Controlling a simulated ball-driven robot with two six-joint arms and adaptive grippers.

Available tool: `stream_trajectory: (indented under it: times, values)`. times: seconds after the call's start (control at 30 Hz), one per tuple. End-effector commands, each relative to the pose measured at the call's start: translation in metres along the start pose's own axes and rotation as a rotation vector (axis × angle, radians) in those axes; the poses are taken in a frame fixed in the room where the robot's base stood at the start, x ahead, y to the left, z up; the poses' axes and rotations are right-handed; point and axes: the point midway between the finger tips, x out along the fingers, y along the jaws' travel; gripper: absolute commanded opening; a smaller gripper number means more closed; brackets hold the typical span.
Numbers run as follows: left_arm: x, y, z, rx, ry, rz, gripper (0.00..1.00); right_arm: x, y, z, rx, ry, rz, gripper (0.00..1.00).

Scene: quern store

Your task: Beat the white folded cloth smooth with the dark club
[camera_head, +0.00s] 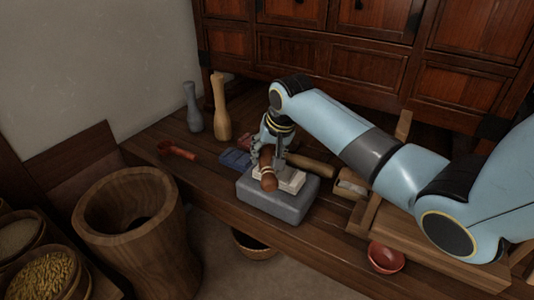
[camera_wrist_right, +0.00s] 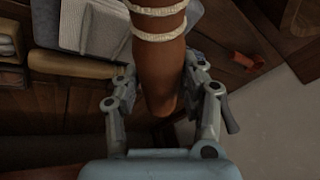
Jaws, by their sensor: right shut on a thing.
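The white folded cloth (camera_head: 292,181) lies on a grey stone block (camera_head: 275,205) at the middle of the wooden platform. It also shows at the upper left of the right wrist view (camera_wrist_right: 92,25). My right gripper (camera_head: 272,148) is above the block and shut on a dark brown club (camera_head: 267,178). In the right wrist view the club (camera_wrist_right: 160,75) has two pale cord bands and sits between both fingers. In the head view its rounded end is over the left part of the cloth; I cannot tell whether they touch. My left gripper is not in view.
A tan club (camera_head: 310,165) lies behind the block, near a blue folded cloth (camera_head: 236,158). A grey bottle-shaped club (camera_head: 193,108) and a tan one (camera_head: 220,108) stand at the back left. A red ladle (camera_head: 178,150), red bowl (camera_head: 386,257) and wooden mortar (camera_head: 130,225) stand around.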

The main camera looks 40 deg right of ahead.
Motion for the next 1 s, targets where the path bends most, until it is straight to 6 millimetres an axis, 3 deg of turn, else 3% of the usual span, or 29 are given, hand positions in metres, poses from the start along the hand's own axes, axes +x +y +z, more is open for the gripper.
stream_trajectory:
  times: [0.27,0.53,0.8,0.83,0.9,1.0]
  values:
    - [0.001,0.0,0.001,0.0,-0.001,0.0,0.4,0.003,0.0,0.001,0.0,0.0,0.0,0.02]
    - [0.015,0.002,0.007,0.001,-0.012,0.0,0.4,0.035,0.007,0.014,0.001,-0.003,0.001,0.02]
    - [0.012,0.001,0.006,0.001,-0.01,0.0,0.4,0.032,0.006,0.012,0.001,0.0,-0.001,0.02]
    - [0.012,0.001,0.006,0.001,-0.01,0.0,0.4,0.032,0.006,0.012,0.001,0.0,-0.001,0.44]
    - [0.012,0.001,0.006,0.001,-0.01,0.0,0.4,0.032,0.007,0.012,0.001,0.0,0.0,0.5]
    - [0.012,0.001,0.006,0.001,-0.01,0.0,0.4,0.032,0.007,0.013,0.001,0.0,0.0,0.5]
